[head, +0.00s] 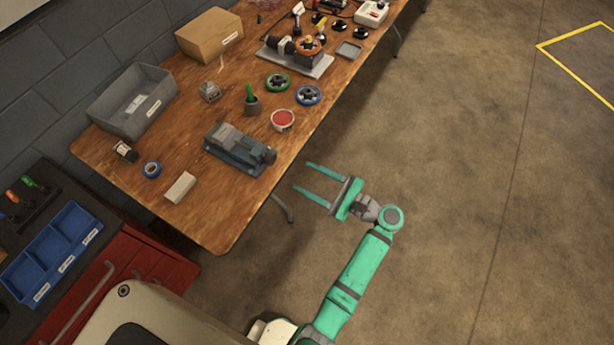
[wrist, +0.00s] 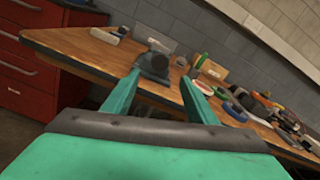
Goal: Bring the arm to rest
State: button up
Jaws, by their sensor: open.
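My gripper (head: 316,184) is teal, with two long parallel fingers spread apart and nothing between them. In the head view it hangs over the bare floor, just off the right edge of the wooden workbench (head: 228,222). The fingers point toward the bench. In the wrist view the two fingers (wrist: 160,98) frame the bench edge, and the grey vise (wrist: 155,66) appears beyond them, apart from the fingertips. My arm reaches from the bottom of the head view up to an elbow-like bend right of the gripper.
The vise (head: 238,150) stands near the bench's right edge. A red tool cabinet (head: 125,270) with blue trays is at lower left. Floor to the right is clear.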

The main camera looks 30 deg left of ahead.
dwell(0.3)
jog(key=s+d+f+t+h, duration=0.1)
jog(key=s+f+t+h, duration=0.2)
jog(key=f, duration=0.3)
jog(key=s+d+f+t+h, duration=0.1)
jog(key=s+f+t+h, duration=0.15)
jog(key=f, duration=0.45)
jog(key=s+d+f+n+t+h, duration=0.3)
jog(key=s+d+f+h, duration=0.1)
jog(key=s+d+h, duration=0.5)
jog(key=s+d+r+n+t+h, duration=0.2)
jog(key=s+d+r+n+h, duration=0.1)
jog(key=s+d+r+n, duration=0.4)
jog(key=s+r+n+t, duration=0.2)
jog(key=s+r, duration=0.1)
jog(key=r, duration=0.5)
jog(key=s+r+n+t, duration=0.1)
jog(key=s+r+n, duration=0.2)
jog(key=r, duration=0.5)
jog(key=shift+d+r+t, duration=0.25)
jog(key=shift+d+t, duration=0.1)
jog(key=shift+s+h, duration=0.1)
jog(key=shift+h, duration=0.15)
